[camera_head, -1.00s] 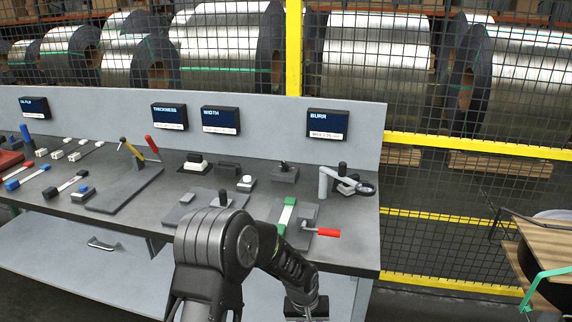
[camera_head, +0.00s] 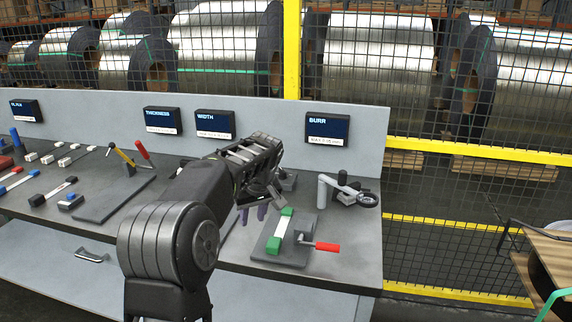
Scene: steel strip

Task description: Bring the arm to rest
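My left arm rises from the bottom and reaches over the grey bench (camera_head: 225,258). Its gripper (camera_head: 254,213) hangs over the bench, left of a strip with green ends (camera_head: 284,229). Its two dark fingertips point down and stand a little apart, with nothing visible between them. The strip lies on a grey plate beside a red-handled clamp (camera_head: 326,246). My forearm hides much of the bench's middle, including most of what stands below the WIDTH display (camera_head: 214,124). My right gripper is not in view.
A grey hand-wheel gauge (camera_head: 346,191) stands near the bench's right end, below the BURR display (camera_head: 328,127). A yellow-framed mesh fence (camera_head: 480,150) runs behind, with steel coils beyond.

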